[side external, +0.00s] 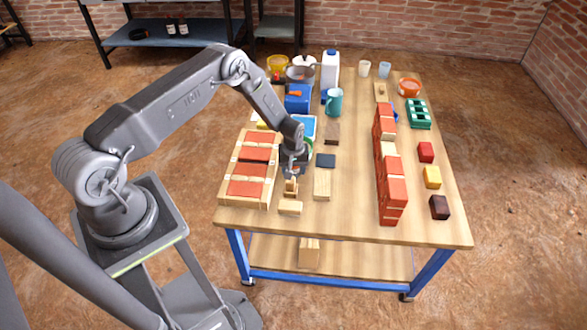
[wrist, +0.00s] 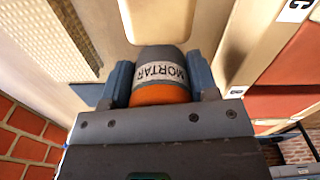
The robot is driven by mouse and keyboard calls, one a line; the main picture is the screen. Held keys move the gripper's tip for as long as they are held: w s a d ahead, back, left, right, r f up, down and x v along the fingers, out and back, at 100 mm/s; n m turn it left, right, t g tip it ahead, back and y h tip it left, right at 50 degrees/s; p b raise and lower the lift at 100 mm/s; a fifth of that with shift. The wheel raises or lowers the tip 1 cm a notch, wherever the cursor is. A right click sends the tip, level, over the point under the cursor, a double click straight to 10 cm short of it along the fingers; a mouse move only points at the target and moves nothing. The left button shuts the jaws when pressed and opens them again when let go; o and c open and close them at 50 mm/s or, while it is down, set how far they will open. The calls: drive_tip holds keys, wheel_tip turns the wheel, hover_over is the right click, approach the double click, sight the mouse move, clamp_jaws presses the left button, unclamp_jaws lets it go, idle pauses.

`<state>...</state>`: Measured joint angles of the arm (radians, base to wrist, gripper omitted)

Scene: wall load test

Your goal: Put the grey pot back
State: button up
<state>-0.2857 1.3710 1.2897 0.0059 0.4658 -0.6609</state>
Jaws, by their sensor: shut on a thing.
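My gripper (side external: 293,168) is low over the near left part of the table, just right of the brick tray. In the wrist view my gripper (wrist: 160,68) is shut on a grey pot (wrist: 158,54) with a white MORTAR label and an orange band. The fingers press on both its sides. In the side view I cannot make out the pot clearly at the fingers, and I cannot tell whether it touches the table.
A wooden tray of red bricks (side external: 247,187) lies left of my gripper. Small wooden blocks (side external: 290,208) and a dark pad (side external: 325,160) are close by. A red brick wall (side external: 392,190) stands to the right. A teal mug (side external: 334,101) and blue box (side external: 298,98) stand behind.

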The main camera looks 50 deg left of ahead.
drive_tip(key=o, duration=0.5)
drive_tip(key=shift+f, duration=0.15)
drive_tip(key=o, duration=0.4)
drive_tip(key=shift+o, duration=0.2)
